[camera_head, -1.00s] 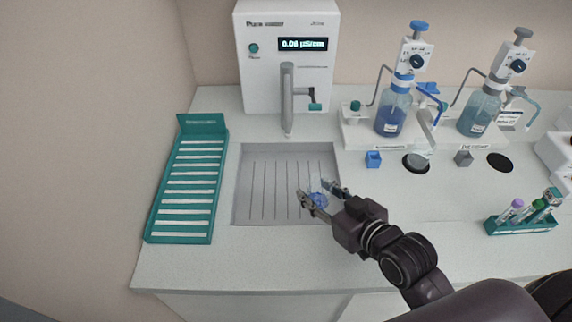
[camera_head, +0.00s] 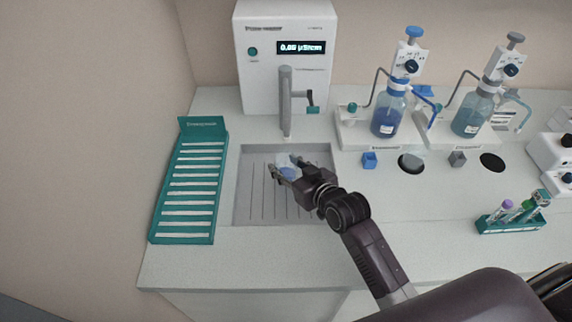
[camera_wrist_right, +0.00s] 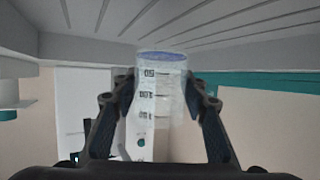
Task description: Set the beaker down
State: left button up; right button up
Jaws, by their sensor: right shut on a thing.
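A small clear beaker with dark scale marks and a bluish end (camera_wrist_right: 162,90) is between the two fingers of my right gripper (camera_wrist_right: 163,105) in the right wrist view. In the head view, the right gripper (camera_head: 287,169) is shut on the beaker (camera_head: 288,173), over the grey grooved sink tray (camera_head: 258,205), just in front of the grey spout (camera_head: 286,105). The fingers hide part of the beaker, and I cannot tell whether its base touches the tray. My left gripper is not in view.
The white dispenser (camera_head: 287,28) with a lit display stands behind the tray. A teal rack (camera_head: 190,185) is to the left. Blue and pale bottles (camera_head: 389,115) with pumps stand at the back right. A teal tube holder (camera_head: 512,220) is at the right.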

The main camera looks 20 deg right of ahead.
jog(key=shift+f, duration=0.2)
jog(key=shift+f, duration=0.6)
jog(key=o, duration=1.1)
jog(key=shift+r, duration=0.1)
jog(key=shift+r, duration=0.3)
jog(key=v, duration=0.6)
jog(key=b+v, duration=0.1)
jog(key=v, duration=0.5)
jog(key=shift+r, duration=0.3)
